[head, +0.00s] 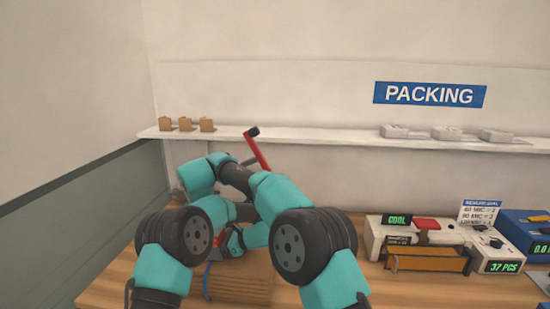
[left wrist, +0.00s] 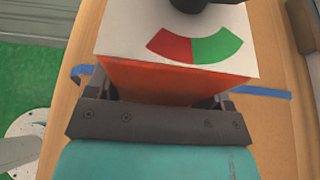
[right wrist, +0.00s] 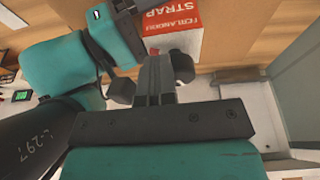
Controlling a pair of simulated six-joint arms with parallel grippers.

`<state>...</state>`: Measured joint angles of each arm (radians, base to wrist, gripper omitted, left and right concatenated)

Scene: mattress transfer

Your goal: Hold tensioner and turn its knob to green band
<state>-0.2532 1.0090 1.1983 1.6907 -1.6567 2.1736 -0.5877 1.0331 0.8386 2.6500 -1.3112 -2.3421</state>
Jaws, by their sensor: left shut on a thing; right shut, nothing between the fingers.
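The tensioner (left wrist: 150,80) has an orange body and a white top face with a red band and a green band. Its black knob (left wrist: 205,3) shows at the top edge of the left wrist view, partly cut off; no pointer shows. My left gripper (left wrist: 160,98) is shut on the tensioner's body. In the head view my left gripper (head: 232,242) is small and partly covered by my arms. My right gripper (right wrist: 155,75) is shut and empty in the right wrist view.
A brown slatted bundle (head: 240,285) with a blue strap (head: 207,282) lies on the wooden table (head: 430,288). A red bar with a black end (head: 258,150) rises behind my arms. Machines with displays (head: 425,240) stand at the right. A white shelf (head: 330,138) runs along the wall.

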